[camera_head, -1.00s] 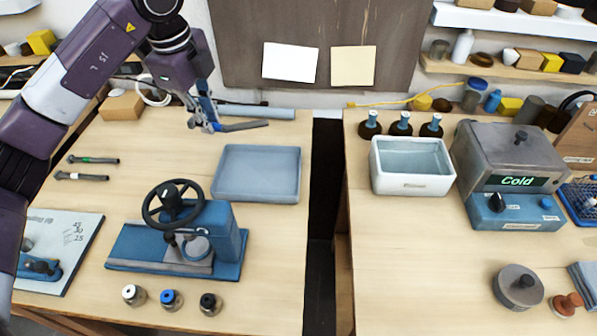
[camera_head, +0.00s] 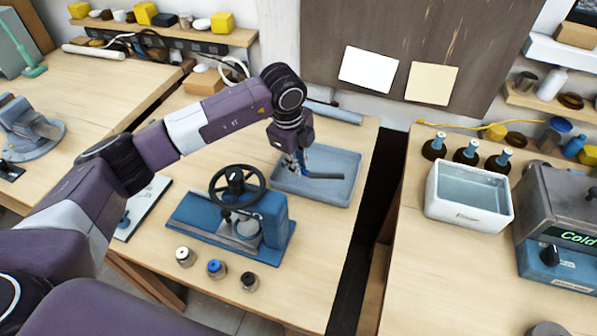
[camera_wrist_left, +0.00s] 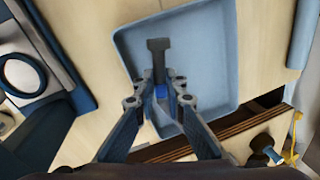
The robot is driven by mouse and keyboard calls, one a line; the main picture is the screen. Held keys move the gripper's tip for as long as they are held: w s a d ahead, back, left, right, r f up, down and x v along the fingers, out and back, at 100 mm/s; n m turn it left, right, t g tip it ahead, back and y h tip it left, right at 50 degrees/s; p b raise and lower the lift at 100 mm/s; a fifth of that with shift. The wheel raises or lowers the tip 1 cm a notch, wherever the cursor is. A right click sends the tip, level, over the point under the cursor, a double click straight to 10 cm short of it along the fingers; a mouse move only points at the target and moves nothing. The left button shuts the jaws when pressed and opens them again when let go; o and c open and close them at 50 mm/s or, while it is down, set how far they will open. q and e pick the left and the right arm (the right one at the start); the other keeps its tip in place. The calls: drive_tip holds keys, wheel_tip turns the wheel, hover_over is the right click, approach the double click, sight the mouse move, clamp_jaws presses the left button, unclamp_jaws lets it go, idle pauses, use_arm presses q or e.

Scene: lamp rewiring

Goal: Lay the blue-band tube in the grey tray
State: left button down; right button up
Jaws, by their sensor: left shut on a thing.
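The grey tray (camera_head: 338,160), shallow and blue-grey, lies on the bench behind the handwheel press; it also shows in the left wrist view (camera_wrist_left: 211,60). My left gripper (camera_head: 300,166) is over the tray. In the left wrist view my left gripper (camera_wrist_left: 160,88) is shut on the dark blue-band tube (camera_wrist_left: 158,58), with a blue band between the fingertips. In the head view the tube (camera_head: 326,176) sticks out to the right above the tray floor. I cannot tell whether it touches the floor. My right gripper is not in view.
The blue press (camera_head: 270,222) with its dark handwheel stands close in front of the tray. Three small capped bottles (camera_head: 215,268) stand at the front edge. A dark gap (camera_head: 372,225) separates this bench from the right one, which holds a white basin (camera_head: 468,205).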

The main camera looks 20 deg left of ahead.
sight(300, 182)
use_arm(q)
wheel_tip(300, 182, down, 4)
drive_tip(key=shift+r+p, duration=0.2)
drive_tip(key=shift+p, duration=0.3)
drive_tip(key=shift+f, duration=0.4)
drive_tip(key=shift+f, duration=0.1)
drive_tip(key=c, duration=2.3)
unclamp_jaws()
drive_tip(key=shift+o, duration=0.2)
